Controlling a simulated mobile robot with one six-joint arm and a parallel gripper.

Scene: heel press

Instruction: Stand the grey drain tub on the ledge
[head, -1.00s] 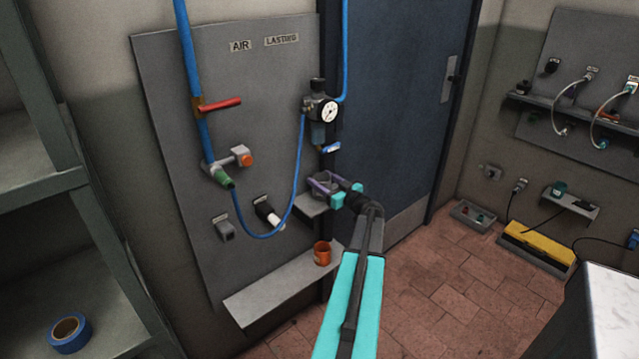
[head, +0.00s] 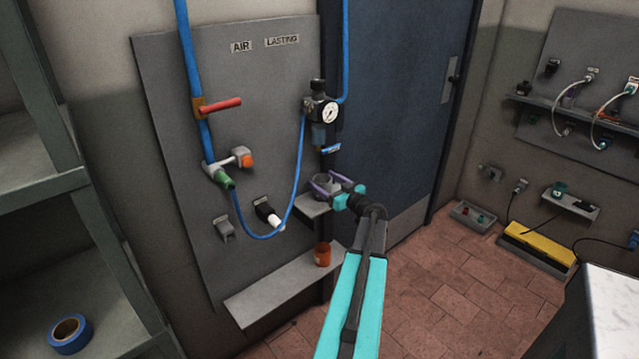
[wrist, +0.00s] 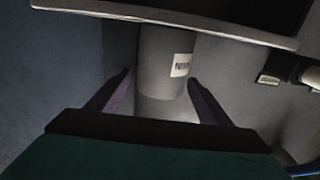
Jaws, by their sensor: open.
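The grey drain tub (head: 322,184) stands upright on the small grey ledge (head: 311,208), below the air regulator. In the wrist view the tub (wrist: 165,65) is a grey cylinder with a pale label, its foot meeting the ledge edge (wrist: 165,10) at the top of the picture. My gripper (head: 325,186) is open, its purple fingers on either side of the tub. The wrist view shows my gripper (wrist: 160,85) with gaps between the fingers and the tub. The tub's far side is hidden.
The regulator (head: 322,108) with its gauge hangs just above the tub. A blue hose (head: 298,165) loops at the left. An orange-brown cup (head: 323,254) stands on a lower shelf (head: 270,288).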

